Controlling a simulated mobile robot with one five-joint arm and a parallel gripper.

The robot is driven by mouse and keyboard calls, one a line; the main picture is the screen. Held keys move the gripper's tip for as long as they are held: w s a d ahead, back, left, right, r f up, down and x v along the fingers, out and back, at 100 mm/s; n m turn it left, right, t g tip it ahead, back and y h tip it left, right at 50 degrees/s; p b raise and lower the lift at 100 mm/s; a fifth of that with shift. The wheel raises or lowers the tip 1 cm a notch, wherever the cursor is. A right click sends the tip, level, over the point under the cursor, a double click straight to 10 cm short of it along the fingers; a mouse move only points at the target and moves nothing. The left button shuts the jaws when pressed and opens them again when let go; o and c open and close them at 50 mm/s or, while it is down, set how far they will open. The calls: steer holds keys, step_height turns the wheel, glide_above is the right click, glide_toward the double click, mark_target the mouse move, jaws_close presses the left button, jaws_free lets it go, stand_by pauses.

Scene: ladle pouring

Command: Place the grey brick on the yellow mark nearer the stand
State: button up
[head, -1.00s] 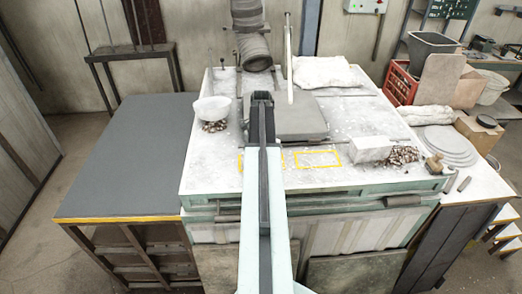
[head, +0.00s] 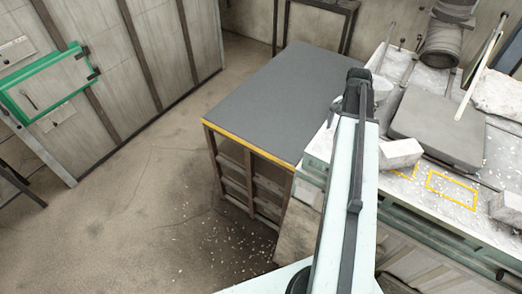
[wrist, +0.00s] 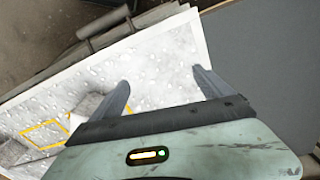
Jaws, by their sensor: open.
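A light grey brick (head: 400,153) lies on the white worktop, over the far part of the left yellow mark (head: 403,173); its exact fit is unclear. The right yellow mark (head: 452,188) is bare. Another pale block (head: 507,207) sits right of it, cut by the picture edge. In the wrist view the brick (wrist: 86,104) and the bare mark (wrist: 45,134) show at the left. My gripper (head: 358,82) is left of the brick, apart from it. Its fingers (wrist: 162,80) are spread over bare worktop with nothing between them. I cannot tell for certain which fixture is the stand.
A flat dark slab (head: 435,128) lies behind the marks, with a ribbed cylinder (head: 440,45) beyond it. A white bowl (head: 383,90) is partly hidden by my gripper. A lower grey table (head: 285,95) with clear top adjoins at left. Open floor lies further left.

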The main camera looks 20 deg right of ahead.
steer(key=w+a+n, duration=0.2)
steer(key=a+n, duration=1)
steer(key=a, duration=2.6)
steer(key=shift+a+n, duration=0.15)
steer(key=shift+n, duration=0.25)
steer(key=shift+f, duration=0.1)
